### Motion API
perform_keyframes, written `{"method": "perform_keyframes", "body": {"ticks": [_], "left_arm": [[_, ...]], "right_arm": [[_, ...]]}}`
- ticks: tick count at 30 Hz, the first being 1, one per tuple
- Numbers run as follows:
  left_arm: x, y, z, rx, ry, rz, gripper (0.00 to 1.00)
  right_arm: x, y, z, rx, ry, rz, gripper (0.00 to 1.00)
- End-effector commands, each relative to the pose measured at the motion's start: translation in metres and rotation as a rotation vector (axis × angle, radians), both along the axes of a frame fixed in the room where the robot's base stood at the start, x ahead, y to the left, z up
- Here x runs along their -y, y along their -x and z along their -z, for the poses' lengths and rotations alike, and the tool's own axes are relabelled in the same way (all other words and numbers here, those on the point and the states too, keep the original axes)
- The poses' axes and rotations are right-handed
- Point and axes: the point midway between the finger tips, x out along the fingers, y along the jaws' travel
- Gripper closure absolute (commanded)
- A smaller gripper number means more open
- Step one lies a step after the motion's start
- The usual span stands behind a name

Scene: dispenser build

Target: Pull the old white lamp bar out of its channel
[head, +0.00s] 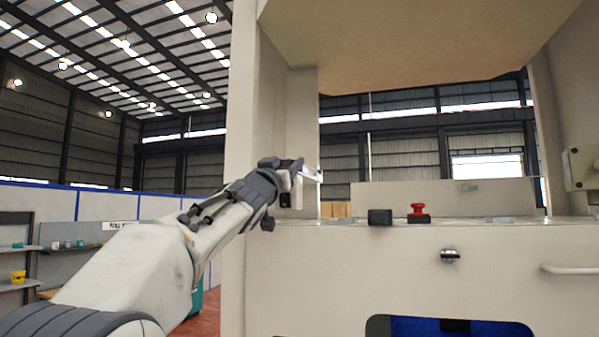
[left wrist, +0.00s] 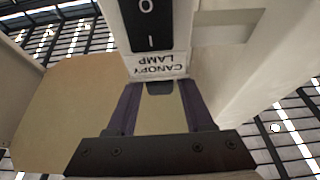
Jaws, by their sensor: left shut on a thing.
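My left gripper (head: 304,173) is beside the left post, below the canopy. In the left wrist view its two purple fingers (left wrist: 160,100) are shut on a pale bar, the white lamp bar (left wrist: 160,115), which fills the gap between them and has a dark grey end. In the head view a small white part of the bar (head: 313,175) shows at the fingertips. A label reading CANOPY LAMP (left wrist: 160,65) lies just beyond the fingertips. I cannot make out the channel for certain, nor how far the bar sits in it. My right gripper is not in view.
A black rocker switch (left wrist: 147,22) is on the post above the label in the left wrist view. The machine's canopy (head: 420,45) hangs overhead. A red knob (head: 418,211) and a black block (head: 380,217) stand on the ledge. The space right of my gripper is open.

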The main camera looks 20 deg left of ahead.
Motion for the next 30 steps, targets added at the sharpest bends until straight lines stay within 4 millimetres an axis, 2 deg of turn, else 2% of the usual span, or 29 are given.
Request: {"method": "perform_keyframes", "body": {"ticks": [30], "left_arm": [[0.0002, 0.0019, -0.0079, 0.003, 0.001, 0.001, 1.0]], "right_arm": [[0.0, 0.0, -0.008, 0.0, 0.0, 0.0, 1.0]]}}
